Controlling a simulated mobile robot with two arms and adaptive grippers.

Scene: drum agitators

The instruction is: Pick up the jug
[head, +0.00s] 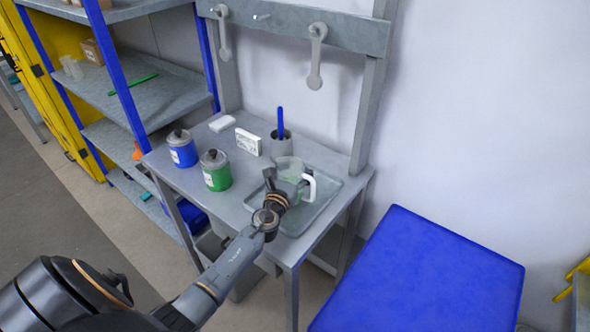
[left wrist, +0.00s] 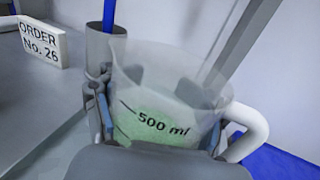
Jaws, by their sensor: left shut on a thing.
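The jug (head: 289,167) is a clear, pale-green measuring jug with a white handle, over the grey tray on the bench. In the left wrist view the jug (left wrist: 165,92) shows a "500 ml" mark and its white handle (left wrist: 246,128) on the right. It looks upright. My left gripper (head: 283,184) comes in from the front and is shut on the jug, with fingers on both sides of its body. Whether the jug touches the tray (head: 322,197) is hidden by my gripper. My right gripper is not in view.
Blue (head: 182,148) and green (head: 215,170) cans stand left of the tray. An order sign (head: 248,141) and a grey cup (head: 281,143) with a blue stick are behind. A blue-topped table (head: 420,275) is at right. Wrenches hang above the bench.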

